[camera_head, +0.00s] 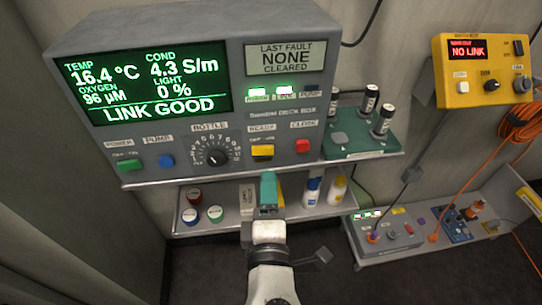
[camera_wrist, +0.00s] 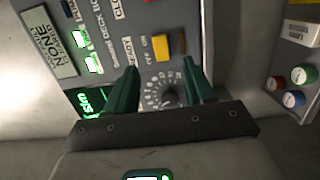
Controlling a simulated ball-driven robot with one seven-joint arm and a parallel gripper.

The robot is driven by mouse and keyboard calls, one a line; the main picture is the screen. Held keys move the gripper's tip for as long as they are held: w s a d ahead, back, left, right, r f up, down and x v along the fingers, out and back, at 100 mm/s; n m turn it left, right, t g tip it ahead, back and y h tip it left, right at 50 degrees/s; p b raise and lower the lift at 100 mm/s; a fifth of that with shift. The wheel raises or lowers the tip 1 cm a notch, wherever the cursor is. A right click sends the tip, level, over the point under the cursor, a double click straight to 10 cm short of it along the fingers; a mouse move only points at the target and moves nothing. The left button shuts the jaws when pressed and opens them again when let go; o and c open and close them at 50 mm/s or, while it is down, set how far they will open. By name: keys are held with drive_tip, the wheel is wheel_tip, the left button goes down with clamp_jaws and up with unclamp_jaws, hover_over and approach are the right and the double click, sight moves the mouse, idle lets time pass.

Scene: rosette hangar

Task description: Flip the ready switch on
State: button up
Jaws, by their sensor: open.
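The ready switch (camera_head: 262,151) is a yellow rocker under the READY label on the grey console. It also shows in the wrist view (camera_wrist: 161,46), beyond the fingertips. I cannot tell which way it is set. My gripper (camera_head: 268,178) is in front of and below the switch in the head view, apart from it. In the wrist view my gripper (camera_wrist: 159,70) has its two green fingers spread and nothing between them. The numbered bottle dial (camera_wrist: 166,96) shows behind the gap between the fingers.
The console (camera_head: 290,190) shelf holds bottles and caps below the panel. Beside the switch are the bottle dial (camera_head: 216,156) and red close button (camera_head: 303,146). The green rack (camera_head: 355,147) holds vials. A yellow box (camera_head: 480,90) reads NO LINK. The console screen (camera_head: 148,85) reads LINK GOOD.

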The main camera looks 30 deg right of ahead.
sight(269, 152)
drive_tip(key=p+x, duration=0.1)
drive_tip(key=x, duration=0.7)
drive_tip(key=shift+w+d, duration=0.2)
drive_tip(key=shift+w, duration=0.15)
